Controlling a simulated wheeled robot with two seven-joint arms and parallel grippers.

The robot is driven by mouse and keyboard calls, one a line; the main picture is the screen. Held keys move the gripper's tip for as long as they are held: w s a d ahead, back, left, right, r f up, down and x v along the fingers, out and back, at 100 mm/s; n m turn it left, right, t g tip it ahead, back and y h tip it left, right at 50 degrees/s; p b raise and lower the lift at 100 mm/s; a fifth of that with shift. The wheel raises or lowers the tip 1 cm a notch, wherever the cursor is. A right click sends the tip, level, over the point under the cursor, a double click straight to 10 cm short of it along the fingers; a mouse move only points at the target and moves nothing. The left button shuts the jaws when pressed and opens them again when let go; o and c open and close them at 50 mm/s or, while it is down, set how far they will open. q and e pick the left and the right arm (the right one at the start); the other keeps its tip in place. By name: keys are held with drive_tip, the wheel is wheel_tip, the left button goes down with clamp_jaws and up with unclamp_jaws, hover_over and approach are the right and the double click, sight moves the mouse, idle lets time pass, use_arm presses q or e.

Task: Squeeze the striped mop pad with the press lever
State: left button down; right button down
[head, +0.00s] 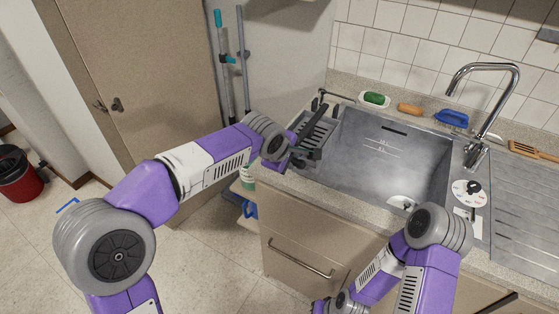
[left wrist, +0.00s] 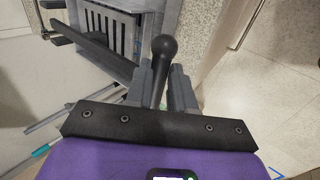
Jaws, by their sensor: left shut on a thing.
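The grey slotted press (head: 319,132) sits at the left end of the sink, with a dark bar (head: 312,122) slanting over it. In the left wrist view the slotted plate (left wrist: 122,30) is at the top left. My left gripper (head: 291,158) is at the press's near left side. In the left wrist view its two fingers (left wrist: 161,88) are closed around the black, ball-ended lever handle (left wrist: 164,50). The knob sticks out beyond the fingers. I cannot make out the striped mop pad in either view. My right arm is at the lower right, and its gripper is not visible.
The steel sink basin (head: 385,158) looks empty. A green sponge in a dish (head: 375,98), a wooden-coloured roll (head: 410,109), a blue brush (head: 452,119) and the tap (head: 487,100) line the back. Poles (head: 224,65) stand in the corner. A cabinet drawer (head: 300,250) is below the counter.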

use_arm(q)
drive_tip(key=shift+s+a+f+g, duration=0.15)
drive_tip(key=shift+s+f+g, duration=0.05)
drive_tip(key=shift+f, duration=0.55)
drive_tip(key=shift+s+a+f+g, duration=0.15)
drive_tip(key=shift+s+f+g, duration=0.05)
drive_tip(key=shift+f, duration=0.55)
drive_tip(key=c, duration=1)
unclamp_jaws()
drive_tip(key=shift+w, duration=0.1)
drive_tip(key=p+v, duration=0.1)
drive_tip(key=v, duration=0.3)
drive_tip(key=p+v, duration=0.1)
drive_tip(key=v, duration=0.3)
drive_tip(key=shift+w+d+r, duration=0.1)
drive_tip(key=shift+w+d, duration=0.05)
drive_tip(key=shift+d, duration=0.1)
